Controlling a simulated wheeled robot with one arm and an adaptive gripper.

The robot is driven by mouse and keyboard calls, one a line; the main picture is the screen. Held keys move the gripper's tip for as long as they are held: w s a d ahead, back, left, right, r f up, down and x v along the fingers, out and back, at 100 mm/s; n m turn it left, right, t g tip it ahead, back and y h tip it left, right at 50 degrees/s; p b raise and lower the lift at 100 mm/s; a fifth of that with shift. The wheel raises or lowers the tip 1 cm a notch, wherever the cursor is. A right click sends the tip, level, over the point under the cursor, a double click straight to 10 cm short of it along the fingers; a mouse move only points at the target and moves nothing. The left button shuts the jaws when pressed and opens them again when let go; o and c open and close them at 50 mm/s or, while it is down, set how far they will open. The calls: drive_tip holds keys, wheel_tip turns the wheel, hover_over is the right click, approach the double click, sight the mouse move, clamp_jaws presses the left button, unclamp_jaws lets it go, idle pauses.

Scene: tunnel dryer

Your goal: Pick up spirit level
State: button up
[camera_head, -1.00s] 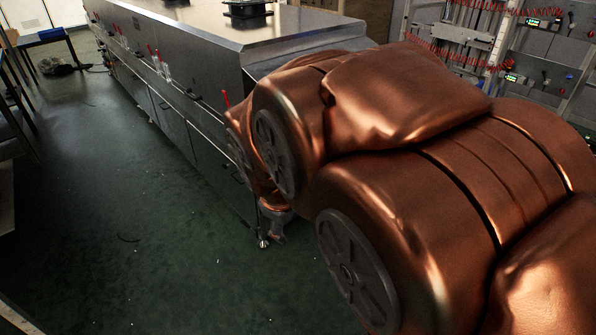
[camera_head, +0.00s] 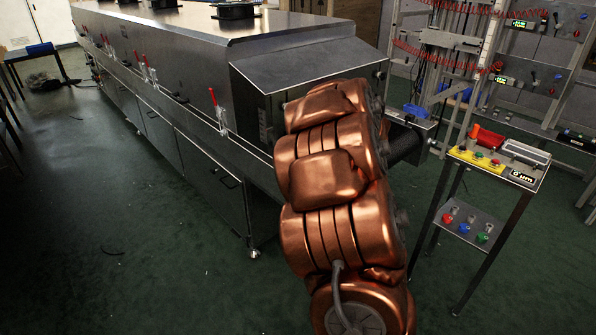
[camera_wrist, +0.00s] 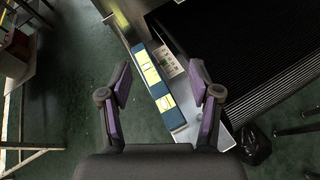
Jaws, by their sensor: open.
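The spirit level, a long blue bar with pale yellow panels (camera_wrist: 158,88), lies slanted in the wrist view on a narrow grey metal ledge (camera_wrist: 228,136). My gripper (camera_wrist: 160,80) is open, one purple-padded finger on each side of the level. Nothing is held; the level appears to lie beyond the fingertips, but the height gap is hard to judge. In the head view my copper arm reaches to the end of the dryer and hides the gripper. A small blue patch shows there on a grey ledge, too small to identify.
A dark ribbed belt (camera_wrist: 255,50) runs beside the ledge. The metal tunnel dryer (camera_head: 190,75) stands at the left. A small stand (camera_head: 515,168) with colored parts is at the right. Green floor (camera_head: 110,240) is open at lower left.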

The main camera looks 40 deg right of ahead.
drive_tip(key=f+n+y, duration=0.1)
drive_tip(key=f, duration=0.1)
drive_tip(key=s+f+n+y+b, duration=0.1)
drive_tip(key=f+n, duration=0.1)
drive_tip(key=f+n+t+y, duration=0.1)
drive_tip(key=f+n, duration=0.1)
drive_tip(key=shift+s+a+f, duration=0.15)
drive_tip(key=shift+s+a, duration=0.1)
drive_tip(key=shift+s+a+f+n+y, duration=0.15)
drive_tip(key=shift+a+f+n+y, duration=0.2)
drive_tip(key=shift+f+n+y, duration=0.2)
drive_tip(key=shift+r+x, duration=0.1)
drive_tip(key=shift+x, duration=0.7)
drive_tip(key=shift+r+x, duration=0.15)
drive_tip(key=shift+x, duration=0.65)
drive_tip(key=shift+p+x, duration=0.65)
drive_tip(key=shift+x, duration=1.7)
drive_tip(key=shift+r, duration=0.1)
clamp_jaws()
